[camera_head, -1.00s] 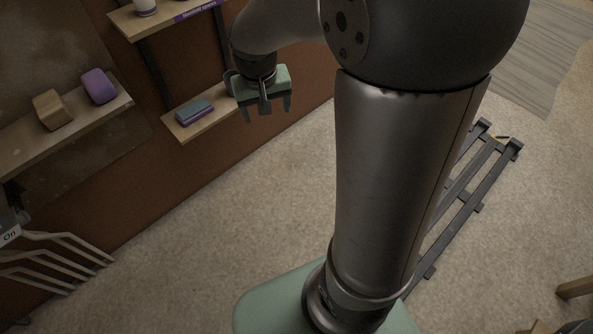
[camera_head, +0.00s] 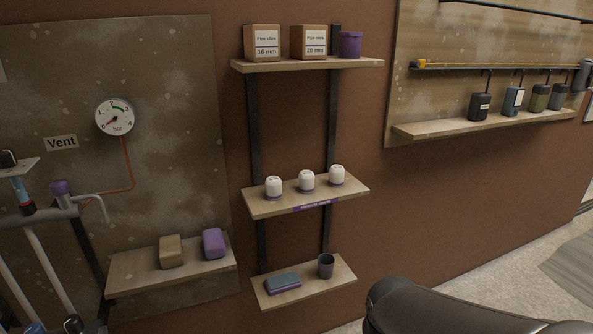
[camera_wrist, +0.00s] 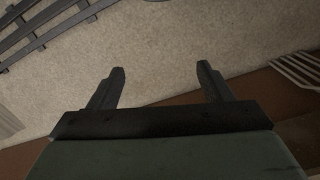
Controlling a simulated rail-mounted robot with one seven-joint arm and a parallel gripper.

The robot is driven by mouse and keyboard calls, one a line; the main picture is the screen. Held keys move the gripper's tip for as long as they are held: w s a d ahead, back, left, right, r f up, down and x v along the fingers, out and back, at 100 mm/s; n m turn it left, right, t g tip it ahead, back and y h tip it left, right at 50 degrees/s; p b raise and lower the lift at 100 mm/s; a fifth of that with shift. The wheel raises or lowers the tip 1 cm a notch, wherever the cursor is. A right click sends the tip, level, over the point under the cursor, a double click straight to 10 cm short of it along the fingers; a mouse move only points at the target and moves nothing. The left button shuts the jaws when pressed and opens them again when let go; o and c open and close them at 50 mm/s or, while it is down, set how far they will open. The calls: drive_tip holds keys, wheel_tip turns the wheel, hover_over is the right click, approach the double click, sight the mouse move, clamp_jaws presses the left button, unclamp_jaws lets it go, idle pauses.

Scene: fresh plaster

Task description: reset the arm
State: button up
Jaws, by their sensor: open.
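My gripper (camera_wrist: 160,84) shows in the wrist view with its two dark fingers spread wide apart. Nothing is between the fingers. Beyond them is bare beige floor (camera_wrist: 165,45), with the brown wall (camera_wrist: 265,85) at the right. The head view does not show my gripper; only a dark rounded part of my arm shows at its bottom right.
In the head view, the middle shelf (camera_head: 345,190) holds white-and-purple items, the top shelf (camera_head: 290,66) boxes and a purple cup, the bottom shelf (camera_head: 335,284) a sponge and grey cup. The left shelf (camera_head: 130,272) holds two blocks. Dark slatted rails (camera_wrist: 45,30) lie on the floor.

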wheel_tip(320, 180, up, 23)
drive_tip(key=a+p, duration=0.1)
drive_tip(key=p, duration=1.7)
drive_tip(key=shift+f+t+p, duration=0.15)
drive_tip(key=shift+t+p, duration=0.15)
drive_tip(key=shift+t, duration=0.1)
